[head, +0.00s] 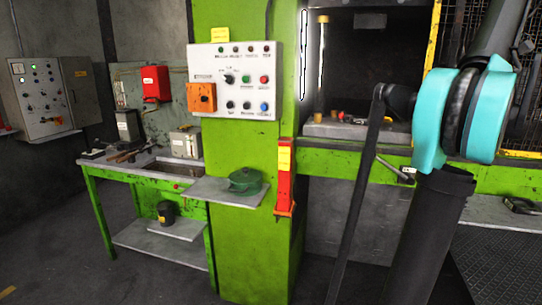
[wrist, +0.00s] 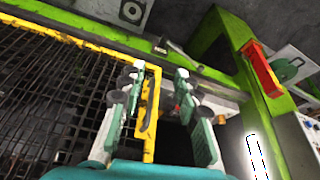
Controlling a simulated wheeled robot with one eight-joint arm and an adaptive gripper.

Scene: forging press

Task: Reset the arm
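My arm crosses the right side of the head view, with turquoise joint housings and dark links in front of the press. My gripper is out of sight in the head view. In the wrist view my gripper (wrist: 158,76) shows its two pale green and grey fingers set well apart, with nothing held between them. A yellow-framed edge of the mesh guard (wrist: 75,90) shows behind and between the fingers; I cannot tell how far it is from them.
The green press (head: 230,215) carries a control panel (head: 235,80), a red box (head: 285,178) and a small shelf (head: 213,191). A workbench (head: 105,165) stands at left. The press bed (head: 335,132) holds small brass-coloured parts. Dark floor (head: 60,245) is clear at front left.

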